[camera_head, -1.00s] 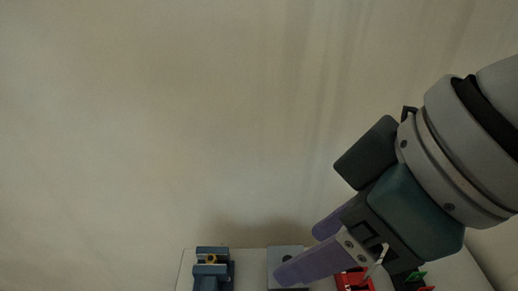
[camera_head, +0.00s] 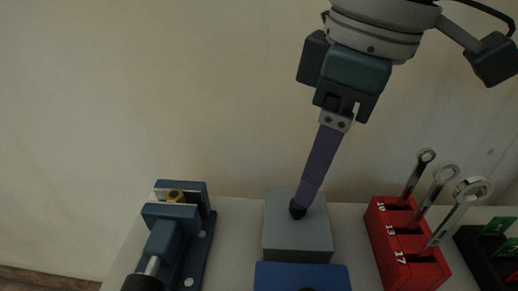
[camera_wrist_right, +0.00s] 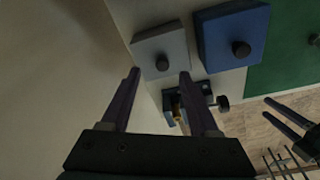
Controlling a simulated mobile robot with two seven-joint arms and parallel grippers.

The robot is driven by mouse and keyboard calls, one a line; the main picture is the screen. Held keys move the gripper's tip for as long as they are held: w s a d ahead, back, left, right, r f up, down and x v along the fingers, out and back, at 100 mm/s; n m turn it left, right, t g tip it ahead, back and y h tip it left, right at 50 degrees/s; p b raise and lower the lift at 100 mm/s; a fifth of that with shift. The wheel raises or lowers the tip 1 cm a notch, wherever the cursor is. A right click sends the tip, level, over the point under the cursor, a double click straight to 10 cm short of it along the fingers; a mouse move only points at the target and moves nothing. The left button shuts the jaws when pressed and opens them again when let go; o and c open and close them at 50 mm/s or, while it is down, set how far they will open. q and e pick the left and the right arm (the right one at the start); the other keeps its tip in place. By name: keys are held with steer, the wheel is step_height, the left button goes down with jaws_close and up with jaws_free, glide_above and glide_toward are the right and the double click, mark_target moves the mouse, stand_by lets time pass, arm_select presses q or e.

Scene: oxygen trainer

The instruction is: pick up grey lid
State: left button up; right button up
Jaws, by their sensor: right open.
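The grey lid (camera_head: 285,240) is a square grey block with a black knob on top, standing at the back of the table. It also shows in the right wrist view (camera_wrist_right: 152,48), its black knob (camera_wrist_right: 162,63) between the fingertips in the picture. My right gripper (camera_head: 301,203) points down with its purple fingertips at the knob, partly hiding it. In the right wrist view its two fingers (camera_wrist_right: 159,74) are apart, with nothing clamped between them. A dark two-pronged shape (camera_wrist_right: 290,118) at the right edge of that view looks like my left gripper; its state is unclear.
A blue block (camera_head: 285,275) with a dark knob stands just in front of the lid. A blue vise (camera_head: 175,235) stands left. A red rack (camera_head: 392,225) with wrenches and a black holder (camera_head: 480,250) with green labels stand right. A wall is behind.

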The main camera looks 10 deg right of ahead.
mark_target(298, 212)
steer(key=f, duration=0.2)
steer(key=a+f+b, duration=0.1)
steer(key=f, duration=0.2)
steer(key=shift+w+f, duration=0.15)
steer(key=shift+f, duration=0.15)
jaws_close()
